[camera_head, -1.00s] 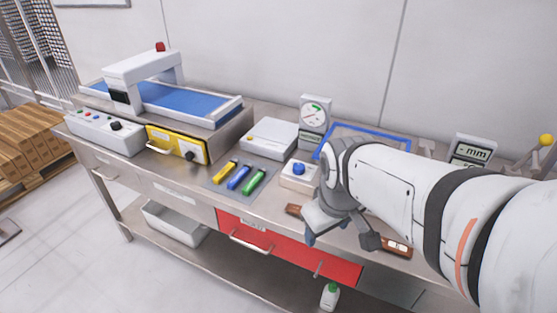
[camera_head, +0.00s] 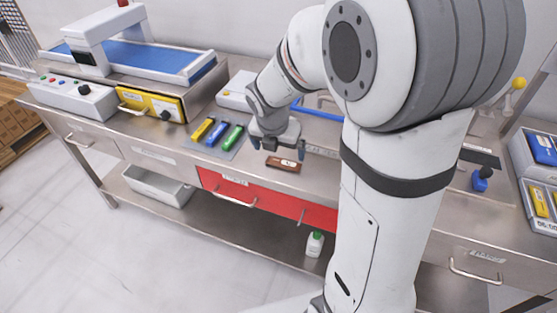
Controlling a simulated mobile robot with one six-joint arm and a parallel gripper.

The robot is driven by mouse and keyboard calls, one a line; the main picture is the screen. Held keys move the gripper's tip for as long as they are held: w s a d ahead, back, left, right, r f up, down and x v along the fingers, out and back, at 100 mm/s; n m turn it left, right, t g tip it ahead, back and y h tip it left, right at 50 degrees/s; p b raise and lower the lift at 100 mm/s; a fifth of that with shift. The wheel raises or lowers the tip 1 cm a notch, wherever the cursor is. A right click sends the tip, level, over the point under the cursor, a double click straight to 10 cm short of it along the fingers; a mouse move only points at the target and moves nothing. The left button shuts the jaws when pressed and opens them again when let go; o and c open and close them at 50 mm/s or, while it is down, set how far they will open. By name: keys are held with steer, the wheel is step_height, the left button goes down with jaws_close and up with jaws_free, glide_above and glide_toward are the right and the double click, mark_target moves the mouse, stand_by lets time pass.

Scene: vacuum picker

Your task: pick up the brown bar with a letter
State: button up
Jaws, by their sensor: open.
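A brown bar (camera_head: 283,164) lies flat on the steel bench near its front edge, above the red drawer. It has a small pale marking, too small to read. My gripper (camera_head: 278,150) is open, pointing down just behind the bar as seen from here. My arm hides much of the bench to the right of the bar.
Yellow, blue and green bars lie on a grey mat (camera_head: 214,138) left of my gripper. A yellow-fronted box (camera_head: 150,105) and a conveyor (camera_head: 150,55) stand further left. A red drawer (camera_head: 262,199) is below. Trays with coloured items (camera_head: 541,205) are at the far right.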

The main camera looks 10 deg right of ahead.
mark_target(283, 162)
steer(key=x, duration=0.7)
steer(key=shift+w+d+r, duration=0.1)
steer(key=shift+d+r, duration=0.05)
steer(key=shift+d, duration=0.1)
steer(key=shift+c, duration=0.6)
steer(key=c, duration=0.5)
steer(key=shift+r, duration=0.1)
steer(key=shift+c, duration=0.2)
